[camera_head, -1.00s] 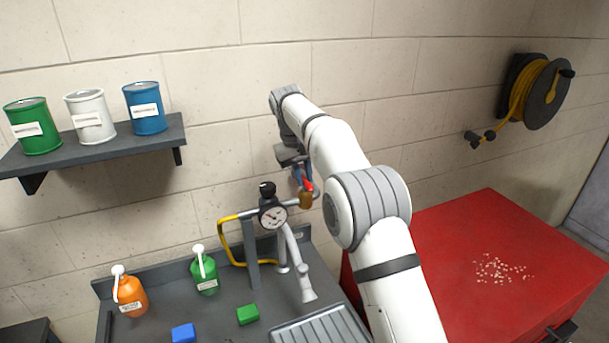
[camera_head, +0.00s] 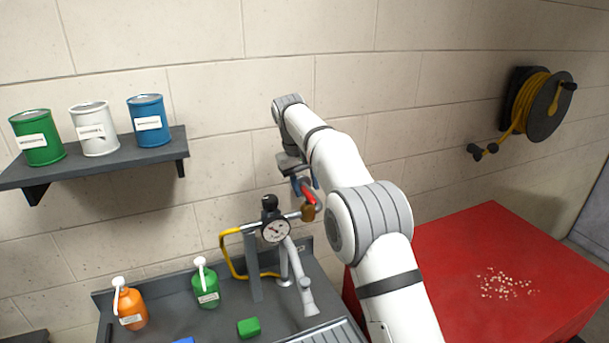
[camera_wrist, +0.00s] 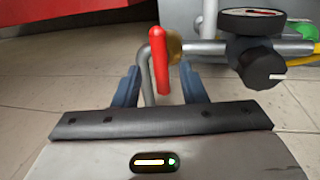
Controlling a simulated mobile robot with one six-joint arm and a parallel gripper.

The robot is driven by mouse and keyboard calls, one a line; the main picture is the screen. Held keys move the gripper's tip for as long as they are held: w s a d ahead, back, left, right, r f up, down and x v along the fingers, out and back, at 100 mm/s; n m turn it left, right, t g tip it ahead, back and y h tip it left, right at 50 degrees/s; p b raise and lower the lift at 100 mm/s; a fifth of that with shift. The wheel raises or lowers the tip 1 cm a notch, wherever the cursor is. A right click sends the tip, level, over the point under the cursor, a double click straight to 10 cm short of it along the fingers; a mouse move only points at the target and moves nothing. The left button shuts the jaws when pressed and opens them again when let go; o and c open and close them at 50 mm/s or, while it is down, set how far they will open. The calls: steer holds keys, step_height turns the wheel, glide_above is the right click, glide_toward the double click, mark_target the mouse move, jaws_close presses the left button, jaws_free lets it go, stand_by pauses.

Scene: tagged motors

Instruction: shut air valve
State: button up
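The air valve is a brass body (camera_head: 308,212) on a metal pipe, with a red lever (camera_head: 310,196). In the wrist view the red lever (camera_wrist: 159,65) stands upright in the picture, in front of the brass body (camera_wrist: 174,44). My gripper (camera_head: 302,187) is at the lever. In the wrist view my gripper (camera_wrist: 160,85) is open, its two blue fingers on either side of the lever's lower end. Gaps show between lever and fingers, and I see no contact. The arm hides part of this area in the head view.
A pressure gauge (camera_head: 275,231) and black knob (camera_head: 269,202) sit left of the valve. A yellow hose (camera_head: 228,253) runs from the pipe. Below are a green bottle (camera_head: 205,285), an orange bottle (camera_head: 130,304) and a green block (camera_head: 249,327). A red cabinet (camera_head: 450,255) stands right.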

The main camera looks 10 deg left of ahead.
mark_target(301, 207)
step_height(301, 207, up, 7)
steer(key=a, duration=0.1)
steer(key=shift+s+f, duration=0.15)
steer(key=shift+s, duration=0.25)
